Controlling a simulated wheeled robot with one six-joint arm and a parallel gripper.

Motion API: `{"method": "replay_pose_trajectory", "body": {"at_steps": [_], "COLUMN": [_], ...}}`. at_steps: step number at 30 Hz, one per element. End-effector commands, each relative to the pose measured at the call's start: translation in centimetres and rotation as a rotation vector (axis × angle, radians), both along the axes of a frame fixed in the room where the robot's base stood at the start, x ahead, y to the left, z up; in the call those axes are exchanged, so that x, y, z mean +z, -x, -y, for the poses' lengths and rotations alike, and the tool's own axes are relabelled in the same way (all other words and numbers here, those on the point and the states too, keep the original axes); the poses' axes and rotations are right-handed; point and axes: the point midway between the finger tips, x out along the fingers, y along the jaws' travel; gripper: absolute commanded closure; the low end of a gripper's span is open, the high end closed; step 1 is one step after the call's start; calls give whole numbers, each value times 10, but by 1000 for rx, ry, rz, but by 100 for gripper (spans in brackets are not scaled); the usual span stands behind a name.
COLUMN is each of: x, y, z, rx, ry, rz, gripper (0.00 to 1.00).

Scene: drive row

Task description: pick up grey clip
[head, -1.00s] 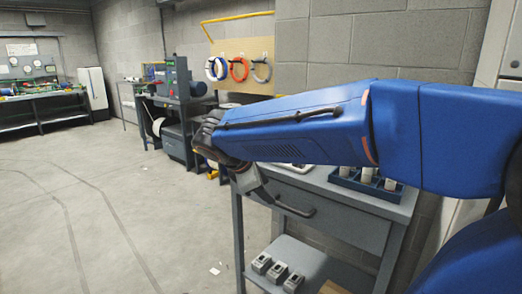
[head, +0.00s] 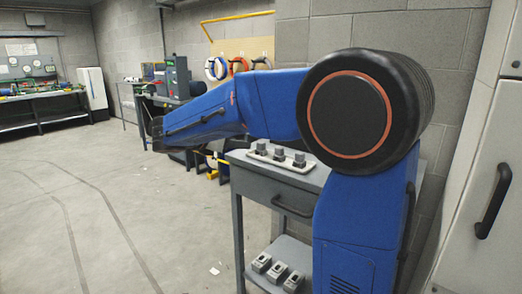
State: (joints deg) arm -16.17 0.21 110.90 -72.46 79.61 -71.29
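No object can be surely told as the grey clip at this size. Three small grey pieces (head: 279,154) stand on a pale tray (head: 266,158) on top of the grey workbench. Three light grey blocks with dark openings (head: 277,272) sit on the bench's lower shelf. My gripper (head: 154,131) is at the dark far end of my blue arm, left of the bench and apart from these pieces. Its fingers cannot be made out, so its opening and any hold are unclear. My arm hides the right part of the bench top.
The grey workbench (head: 262,185) has a drawer with a dark handle (head: 293,208). A pale cabinet (head: 470,190) stands close on the right. Coloured coils (head: 238,66) hang on a board behind. A machine stand (head: 176,85) is farther back. The floor at left is clear.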

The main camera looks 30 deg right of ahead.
Motion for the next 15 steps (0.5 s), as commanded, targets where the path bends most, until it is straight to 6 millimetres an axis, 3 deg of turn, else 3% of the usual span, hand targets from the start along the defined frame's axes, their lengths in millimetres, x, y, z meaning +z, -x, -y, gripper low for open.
{"method": "replay_pose_trajectory", "body": {"at_steps": [9,15], "x": [-18,-24], "y": [-16,-23], "z": [48,63], "rx": [-4,-2], "ry": [-1,-1], "rz": [0,1], "gripper": [55,55]}}
